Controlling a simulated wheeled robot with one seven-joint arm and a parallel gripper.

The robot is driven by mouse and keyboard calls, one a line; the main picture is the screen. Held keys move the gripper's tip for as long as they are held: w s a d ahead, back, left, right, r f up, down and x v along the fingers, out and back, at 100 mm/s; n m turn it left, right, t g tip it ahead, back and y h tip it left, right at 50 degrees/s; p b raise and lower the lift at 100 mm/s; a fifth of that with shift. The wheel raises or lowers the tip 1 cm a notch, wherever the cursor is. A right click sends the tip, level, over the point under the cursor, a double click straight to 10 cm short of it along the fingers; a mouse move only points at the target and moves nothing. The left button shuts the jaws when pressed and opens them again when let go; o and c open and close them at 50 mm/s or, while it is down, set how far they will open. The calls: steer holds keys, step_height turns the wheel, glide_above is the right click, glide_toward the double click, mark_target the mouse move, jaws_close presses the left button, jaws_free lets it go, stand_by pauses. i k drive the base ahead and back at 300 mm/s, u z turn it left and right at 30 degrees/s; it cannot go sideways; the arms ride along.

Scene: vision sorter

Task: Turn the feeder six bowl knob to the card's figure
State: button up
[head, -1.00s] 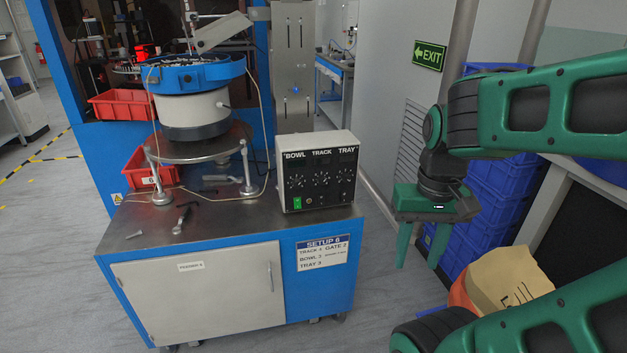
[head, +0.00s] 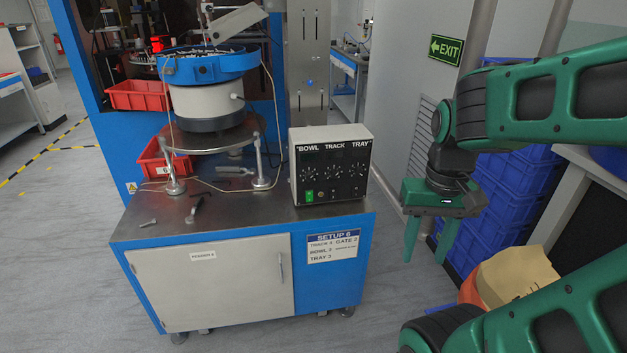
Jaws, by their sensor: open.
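The control box (head: 331,163) stands on the steel top of the feeder six cabinet, with knobs under the labels BOWL, TRACK and TRAY. The bowl knob (head: 309,175) is the left one; its setting is too small to read. The setup 6 card (head: 333,245) is on the cabinet front. My gripper (head: 425,250) hangs open and empty to the right of the cabinet, apart from the box, fingers pointing down.
The blue bowl feeder (head: 206,68) stands on a round plate left of the box. Loose tools (head: 194,208) lie on the steel top (head: 235,215). Grey floor is clear at left.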

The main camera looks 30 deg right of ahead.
mark_target(308, 175)
steer(key=z, duration=0.9)
steer(key=k, duration=1.45)
steer(key=u, duration=0.45)
steer(key=i, duration=1)
steer(key=z, duration=0.1)
